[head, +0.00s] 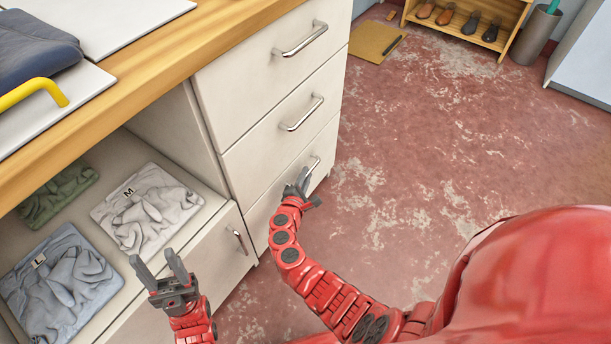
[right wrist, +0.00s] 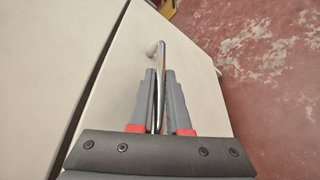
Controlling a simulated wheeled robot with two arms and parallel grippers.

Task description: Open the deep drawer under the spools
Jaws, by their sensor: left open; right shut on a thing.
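A white cabinet has three stacked drawers with metal bar handles. The bottom drawer (head: 284,201) looks flush with the drawers above it. My right gripper (head: 302,184) is at its handle (head: 314,163). In the right wrist view, the fingers (right wrist: 160,78) are shut around the bar handle (right wrist: 163,55), and the drawer front (right wrist: 110,95) fills the middle. My left gripper (head: 155,259) is open and empty, in front of the low compartment at the left. No spools are in view, so I cannot tell from them which drawer is the deep one.
Above are the middle drawer (head: 290,118) and top drawer (head: 265,55). Folded garments, a white one (head: 145,210) and a blue-grey one (head: 58,285), lie in the left compartment. A wooden shoe rack (head: 462,22) stands far back. The red floor (head: 420,150) right of the cabinet is clear.

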